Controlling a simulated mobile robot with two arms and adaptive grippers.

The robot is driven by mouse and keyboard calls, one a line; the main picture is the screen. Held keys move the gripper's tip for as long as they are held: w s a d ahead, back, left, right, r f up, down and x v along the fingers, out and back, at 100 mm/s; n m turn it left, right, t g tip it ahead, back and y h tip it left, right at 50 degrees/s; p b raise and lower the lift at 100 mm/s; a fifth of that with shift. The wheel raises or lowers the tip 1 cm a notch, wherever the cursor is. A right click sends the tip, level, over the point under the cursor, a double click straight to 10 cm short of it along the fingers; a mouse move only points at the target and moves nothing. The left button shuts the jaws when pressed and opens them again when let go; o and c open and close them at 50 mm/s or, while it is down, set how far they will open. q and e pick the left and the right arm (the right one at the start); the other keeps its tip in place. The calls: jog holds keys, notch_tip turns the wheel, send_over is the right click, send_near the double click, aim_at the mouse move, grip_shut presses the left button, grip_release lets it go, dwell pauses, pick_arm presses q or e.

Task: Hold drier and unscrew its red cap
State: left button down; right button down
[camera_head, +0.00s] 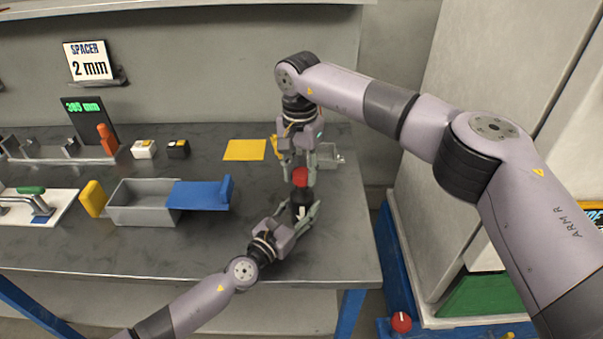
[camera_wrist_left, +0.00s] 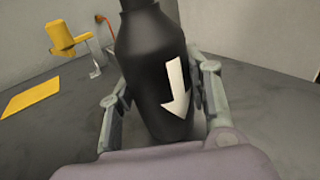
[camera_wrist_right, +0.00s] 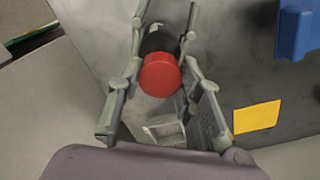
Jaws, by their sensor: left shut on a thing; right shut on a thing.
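The drier is a black bottle (camera_head: 301,205) with a white arrow on its side. It stands upright on the grey table near the right end. My left gripper (camera_head: 302,214) is shut on the drier's body from the front; the left wrist view shows the black body (camera_wrist_left: 152,75) between its fingers (camera_wrist_left: 160,112). The red cap (camera_head: 300,176) is on top of the drier. My right gripper (camera_head: 299,178) comes down from above and is shut on the red cap, which the right wrist view shows (camera_wrist_right: 159,75) between its fingers.
A grey bin (camera_head: 140,211) with a blue lid-like piece (camera_head: 200,195) stands left of the drier. A yellow sheet (camera_head: 245,150) lies behind it. A small grey tray (camera_head: 327,158) sits behind the right gripper. The table's right edge is close; a red knob (camera_head: 401,322) shows below.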

aim_at(302, 173)
pick_arm(q)
jog(key=shift+f, duration=0.1)
pick_arm(e)
jog(key=shift+r, duration=0.2)
jog(key=shift+r, duration=2.05)
pick_arm(q)
jog(key=c, duration=0.8)
grip_release()
jog(key=shift+o, duration=0.2)
